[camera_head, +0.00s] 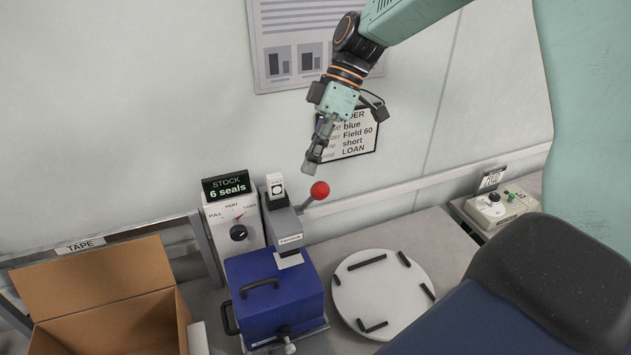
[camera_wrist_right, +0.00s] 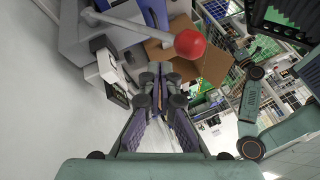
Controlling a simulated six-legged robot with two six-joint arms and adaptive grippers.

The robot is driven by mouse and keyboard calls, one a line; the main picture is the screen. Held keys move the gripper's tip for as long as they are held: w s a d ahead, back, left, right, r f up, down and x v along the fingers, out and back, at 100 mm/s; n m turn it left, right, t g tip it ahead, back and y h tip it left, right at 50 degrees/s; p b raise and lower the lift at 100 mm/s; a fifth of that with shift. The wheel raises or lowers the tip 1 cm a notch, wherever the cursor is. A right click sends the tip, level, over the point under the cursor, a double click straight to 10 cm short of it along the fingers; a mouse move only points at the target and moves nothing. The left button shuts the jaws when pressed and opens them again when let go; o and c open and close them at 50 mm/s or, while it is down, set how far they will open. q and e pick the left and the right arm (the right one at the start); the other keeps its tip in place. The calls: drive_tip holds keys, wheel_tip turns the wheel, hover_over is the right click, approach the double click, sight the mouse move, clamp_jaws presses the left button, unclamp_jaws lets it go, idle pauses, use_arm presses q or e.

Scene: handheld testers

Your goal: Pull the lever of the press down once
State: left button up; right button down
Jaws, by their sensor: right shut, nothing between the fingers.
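The press (camera_head: 283,222) is a grey upright machine standing behind a blue case with black handles (camera_head: 275,298). Its lever ends in a red ball (camera_head: 319,190) and sticks up to the right; the ball also shows in the right wrist view (camera_wrist_right: 190,43). My right gripper (camera_head: 310,168) is shut and empty, pointing down, just above and slightly left of the red ball in the head view. In the right wrist view its fingertips (camera_wrist_right: 166,72) are together, below and left of the ball, with no clear contact.
A grey dial box (camera_head: 237,232) with a stock sign stands left of the press. An open cardboard box (camera_head: 95,285) is at left. A white round plate (camera_head: 385,290) with black strips lies right of the blue case. A small tester (camera_head: 495,207) sits far right.

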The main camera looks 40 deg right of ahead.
drive_tip(key=shift+s+a, duration=0.1)
drive_tip(key=shift+a, duration=0.05)
drive_tip(key=shift+s, duration=0.35)
drive_tip(key=shift+s+f, duration=0.1)
drive_tip(key=shift+s, duration=0.15)
idle(0.4)
drive_tip(key=shift+w+f, duration=0.1)
drive_tip(key=shift+w, duration=0.1)
drive_tip(key=shift+s, duration=0.35)
drive_tip(key=shift+f, duration=0.25)
